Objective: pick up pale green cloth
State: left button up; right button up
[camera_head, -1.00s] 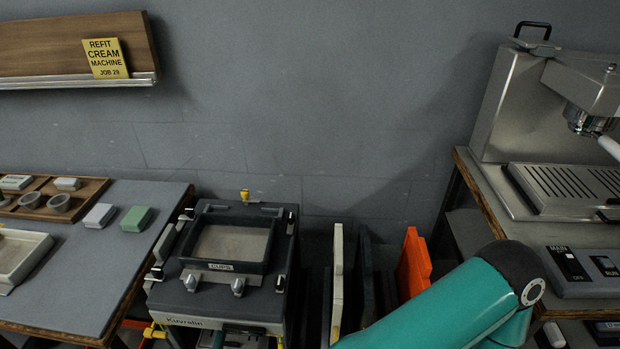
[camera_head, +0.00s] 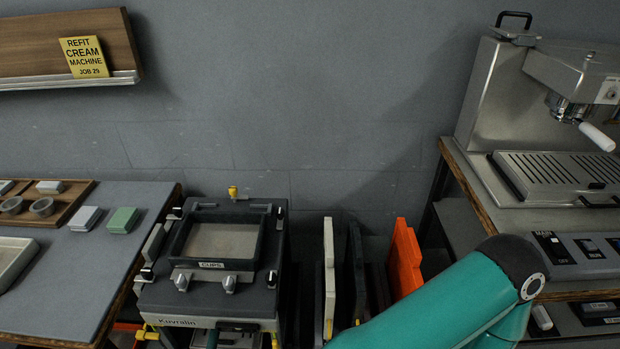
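The pale green cloth (camera_head: 123,220) is a small folded block near the back right of the left table. It lies just right of a similar pale grey folded block (camera_head: 86,218), with a small gap between them. A teal arm of mine crosses the lower right of the view, but its gripper is out of frame. No gripper of mine shows, and neither is near the cloth in this view.
The left table (camera_head: 62,290) also carries a wooden tray (camera_head: 75,196) with small cups and a pale shallow dish (camera_head: 14,258). A dark machine (camera_head: 262,297) labelled CUPS stands right of it. Upright boards, one orange (camera_head: 404,260), stand beyond. A steel coffee machine (camera_head: 490,90) is at right.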

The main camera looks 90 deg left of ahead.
aim_at(121, 222)
jog(key=z, duration=0.1)
jog(key=k, duration=2.3)
jog(key=u, duration=1.3)
jog(key=k, duration=0.6)
jog(key=u, duration=0.35)
